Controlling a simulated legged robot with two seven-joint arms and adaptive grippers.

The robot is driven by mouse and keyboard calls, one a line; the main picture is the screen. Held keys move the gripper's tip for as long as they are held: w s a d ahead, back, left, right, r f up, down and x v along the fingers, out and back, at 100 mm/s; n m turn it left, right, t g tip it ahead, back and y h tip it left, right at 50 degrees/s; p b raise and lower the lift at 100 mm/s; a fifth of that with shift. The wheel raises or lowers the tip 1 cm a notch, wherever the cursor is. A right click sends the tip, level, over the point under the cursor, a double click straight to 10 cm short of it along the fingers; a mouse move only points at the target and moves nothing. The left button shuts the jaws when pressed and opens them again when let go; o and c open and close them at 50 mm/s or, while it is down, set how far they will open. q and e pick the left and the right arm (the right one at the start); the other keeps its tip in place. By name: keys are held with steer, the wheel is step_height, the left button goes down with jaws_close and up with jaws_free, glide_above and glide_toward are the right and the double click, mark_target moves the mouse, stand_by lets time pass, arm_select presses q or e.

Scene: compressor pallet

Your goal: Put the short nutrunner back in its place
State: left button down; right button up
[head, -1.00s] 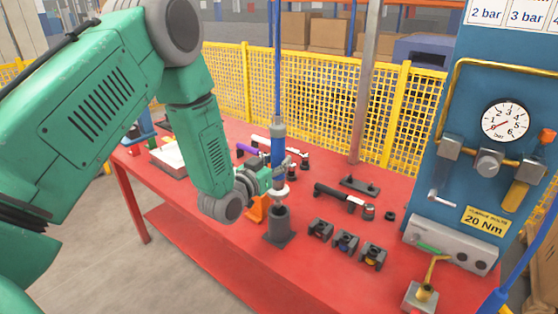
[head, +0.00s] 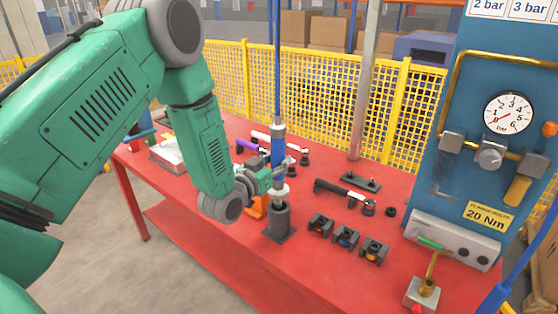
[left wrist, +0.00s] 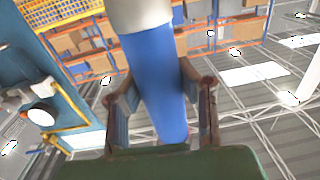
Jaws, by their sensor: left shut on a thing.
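The short nutrunner (head: 278,148) has a blue body with pale grey collars. It hangs upright below a blue hose, over the dark cylindrical holder (head: 279,222) on the red bench. Its lower end is at the holder's mouth; I cannot tell how far inside it is. My left gripper (head: 272,178) is shut around the nutrunner's lower body. In the left wrist view the blue body (left wrist: 157,85) stands between the two fingers of my left gripper (left wrist: 163,98). My right gripper is not in view.
Several dark blocks (head: 345,241) and a black-handled tool (head: 343,191) lie right of the holder on the red bench (head: 225,248). A blue panel with a gauge (head: 508,114) stands at right. A yellow mesh fence (head: 325,104) runs behind.

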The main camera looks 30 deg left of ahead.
mark_target(278, 176)
arm_select(q)
steer(key=shift+f+b, duration=1.75)
steer(key=shift+f, duration=0.45)
steer(key=c, duration=1.1)
jaws_free()
steer(key=shift+c, duration=0.2)
steer(key=shift+f, duration=0.1)
steer(key=shift+s, duration=0.2)
steer(key=s, duration=1.1)
steer(key=shift+s, duration=0.3)
steer(key=shift+a, duration=0.1)
